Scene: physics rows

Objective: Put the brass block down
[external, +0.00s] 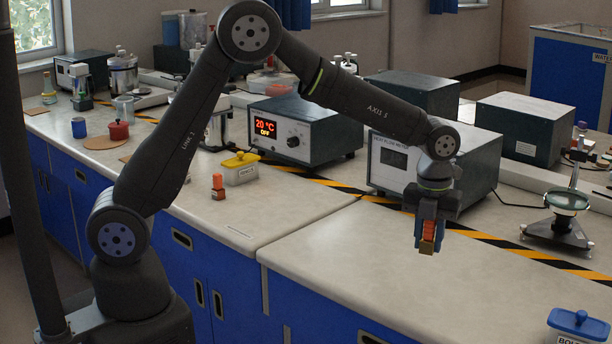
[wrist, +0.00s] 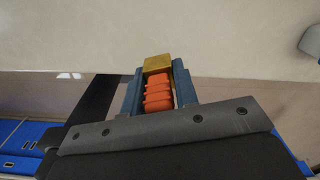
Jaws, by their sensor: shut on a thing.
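The brass block (external: 427,247) has a gold-coloured body with an orange ribbed grip on top. My gripper (external: 428,228) is shut on the orange grip and holds the block with its brass end downward. The block appears to hang above the pale bench top (external: 340,265). In the wrist view the brass end (wrist: 157,63) sticks out past the fingertips of my gripper (wrist: 158,85), and the orange grip lies between the two fingers.
A heat flow meter box (external: 400,165) stands behind my gripper. A magnifier stand (external: 560,225) is to the right, and a blue-lidded box (external: 578,325) is at the front right. A yellow-lidded box (external: 240,168) and another orange-handled block (external: 218,187) stand left.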

